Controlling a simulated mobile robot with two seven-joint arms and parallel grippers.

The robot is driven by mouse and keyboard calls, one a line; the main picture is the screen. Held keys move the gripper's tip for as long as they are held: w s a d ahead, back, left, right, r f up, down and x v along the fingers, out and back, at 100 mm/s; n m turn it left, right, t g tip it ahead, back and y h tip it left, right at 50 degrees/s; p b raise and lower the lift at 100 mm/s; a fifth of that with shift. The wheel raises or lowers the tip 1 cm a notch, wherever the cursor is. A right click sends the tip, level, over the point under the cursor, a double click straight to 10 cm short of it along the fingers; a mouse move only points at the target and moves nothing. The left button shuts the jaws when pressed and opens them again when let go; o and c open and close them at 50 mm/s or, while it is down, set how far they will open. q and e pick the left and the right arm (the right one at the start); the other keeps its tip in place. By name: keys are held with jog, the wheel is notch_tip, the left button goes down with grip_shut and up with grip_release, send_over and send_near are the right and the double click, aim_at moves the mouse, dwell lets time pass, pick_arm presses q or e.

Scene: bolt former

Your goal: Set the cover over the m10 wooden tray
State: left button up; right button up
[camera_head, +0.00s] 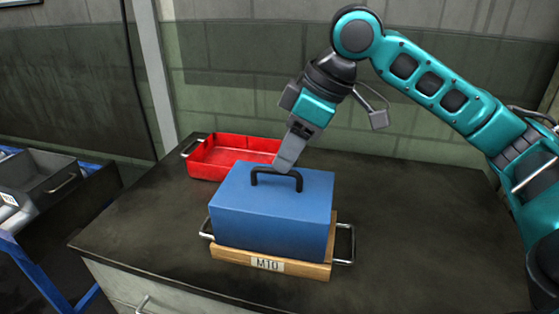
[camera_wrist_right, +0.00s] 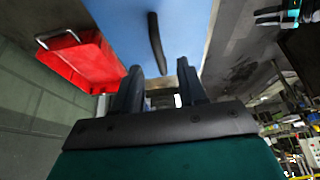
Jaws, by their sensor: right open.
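The blue box-shaped cover (camera_head: 272,213) sits upright over the wooden tray (camera_head: 225,254), whose front label reads M10. Only the tray's lower rim and its metal side handles show below the cover; its inside is hidden. The cover has a black handle (camera_head: 276,174) on top, seen also in the right wrist view (camera_wrist_right: 157,43). My right gripper (camera_head: 288,166) is open at the handle, its fingertips close to it. In the right wrist view my right gripper's fingers (camera_wrist_right: 159,69) stand apart, with the handle's near end in line with the gap.
A red tray (camera_head: 232,153) stands behind and left of the cover, close to it. The dark tabletop (camera_head: 420,220) is clear to the right. A wall is behind the table. A grey bin (camera_head: 45,175) stands on a separate surface at far left.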

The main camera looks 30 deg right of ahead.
pick_arm(q)
jog(key=shift+s+a+r+p, duration=0.15)
jog(key=shift+s+a+p, duration=0.25)
jog(key=shift+p, duration=0.3)
pick_arm(e)
jog(key=v, duration=0.7)
pick_arm(q)
jog(key=shift+y, duration=0.3)
